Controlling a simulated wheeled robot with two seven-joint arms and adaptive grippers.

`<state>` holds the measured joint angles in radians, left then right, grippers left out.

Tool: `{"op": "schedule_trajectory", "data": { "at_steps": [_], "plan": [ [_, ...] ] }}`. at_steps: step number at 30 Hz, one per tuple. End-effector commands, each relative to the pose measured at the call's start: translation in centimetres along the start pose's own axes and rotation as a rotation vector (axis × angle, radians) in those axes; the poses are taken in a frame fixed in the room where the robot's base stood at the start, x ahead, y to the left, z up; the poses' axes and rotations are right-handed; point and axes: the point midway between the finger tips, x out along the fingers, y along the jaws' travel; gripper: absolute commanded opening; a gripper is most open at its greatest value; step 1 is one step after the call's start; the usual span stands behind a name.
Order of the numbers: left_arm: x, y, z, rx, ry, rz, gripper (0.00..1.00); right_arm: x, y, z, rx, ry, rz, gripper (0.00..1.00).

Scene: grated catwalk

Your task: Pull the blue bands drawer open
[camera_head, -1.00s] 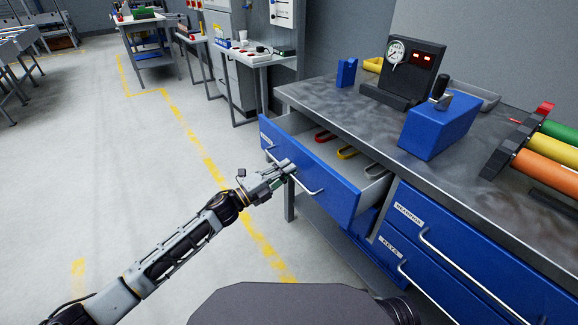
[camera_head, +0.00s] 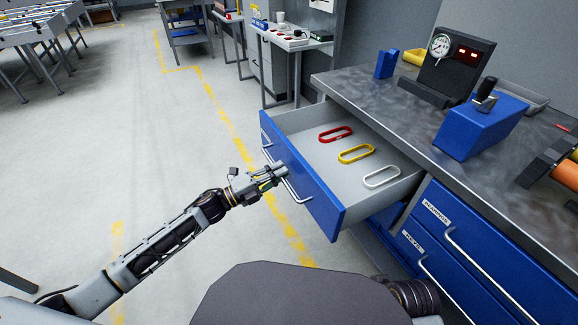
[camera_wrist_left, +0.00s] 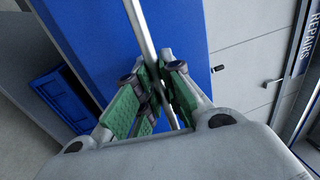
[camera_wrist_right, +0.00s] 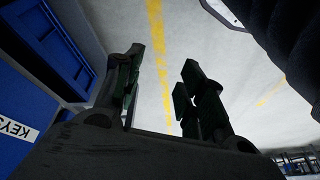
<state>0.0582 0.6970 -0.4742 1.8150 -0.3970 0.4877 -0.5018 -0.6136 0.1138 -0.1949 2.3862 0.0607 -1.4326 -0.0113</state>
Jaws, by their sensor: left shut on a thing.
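The blue-fronted drawer (camera_head: 322,208) stands well out from the workbench at the left of its front. Inside its grey tray lie a red band (camera_head: 336,134), a yellow band (camera_head: 356,154) and a white band (camera_head: 381,177). My left gripper (camera_head: 280,173) is shut on the drawer's metal handle (camera_head: 296,193). The left wrist view shows the green-padded fingers (camera_wrist_left: 156,92) around the handle bar (camera_wrist_left: 141,35). My right gripper (camera_wrist_right: 160,92) shows only in the right wrist view, its fingers apart with nothing between them, over the floor.
The workbench top (camera_head: 400,120) carries a gauge box (camera_head: 452,65), a blue block device (camera_head: 480,122) and a yellow tray (camera_head: 414,57). Closed drawers labelled bearings (camera_head: 475,250) and keys sit right of the open one. The floor (camera_head: 110,150) to the left is clear.

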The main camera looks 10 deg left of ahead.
Motion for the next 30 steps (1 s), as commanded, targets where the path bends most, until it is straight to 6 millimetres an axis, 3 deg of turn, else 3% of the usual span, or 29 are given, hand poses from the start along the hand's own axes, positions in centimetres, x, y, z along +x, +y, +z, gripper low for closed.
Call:
{"op": "schedule_trajectory", "data": {
  "at_steps": [7, 21, 22, 26, 30],
  "plan": [
    [-1.7, -0.2, -0.1, -0.001, 0.000, 0.003, 0.00, 1.1, 0.0, 0.9, 0.004, -0.029, -0.001, 0.40],
    [-2.0, -0.2, -0.1, -0.001, 0.001, 0.003, 0.00, 1.1, 0.0, 0.8, 0.006, -0.027, -0.001, 0.40],
    [-2.0, -0.2, -0.1, -0.001, 0.000, 0.003, 0.13, 1.1, 0.0, 0.8, 0.006, -0.027, -0.001, 0.40],
    [-2.0, -0.2, 0.0, -0.001, 0.000, 0.002, 0.30, 1.1, 0.0, 0.8, 0.006, -0.027, -0.001, 0.40],
    [-2.0, -0.3, 0.0, -0.001, 0.000, 0.001, 0.31, 1.1, 0.0, 0.8, 0.006, -0.027, -0.001, 0.40]
  ]
}}
